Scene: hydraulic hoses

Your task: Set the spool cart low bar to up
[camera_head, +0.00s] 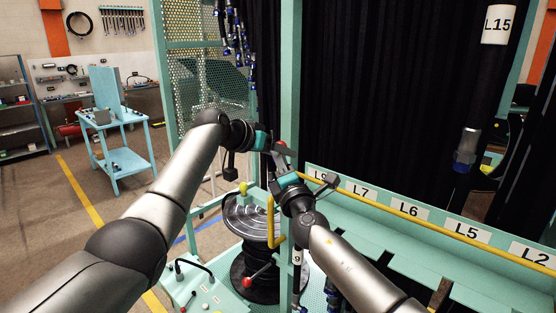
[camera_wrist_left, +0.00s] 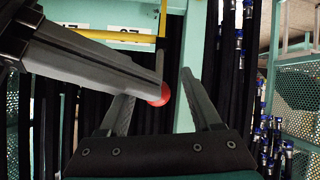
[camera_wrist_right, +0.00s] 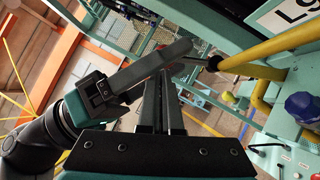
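The hose spool (camera_head: 246,215) is on its cart below the crossed arms in the head view. A yellow bar (camera_head: 271,222) hangs bent beside it; I cannot tell whether this is the low bar. My left gripper (camera_head: 279,153) is open and looks empty; in its wrist view the fingers (camera_wrist_left: 160,105) stand apart. A red ball knob (camera_wrist_left: 158,94) shows near its left finger. My right gripper (camera_head: 277,166) points at the same spot; its fingers (camera_wrist_right: 158,76) look nearly together, empty, with the tips partly behind the left gripper. A yellow bar with black end (camera_wrist_right: 240,66) is to their right.
A teal post (camera_head: 290,80) stands right behind the grippers. A ledge with labels such as L7 (camera_head: 360,190) and a yellow rail runs right. Black hoses (camera_head: 400,90) hang behind. A second red knob (camera_head: 247,282) is low by the cart.

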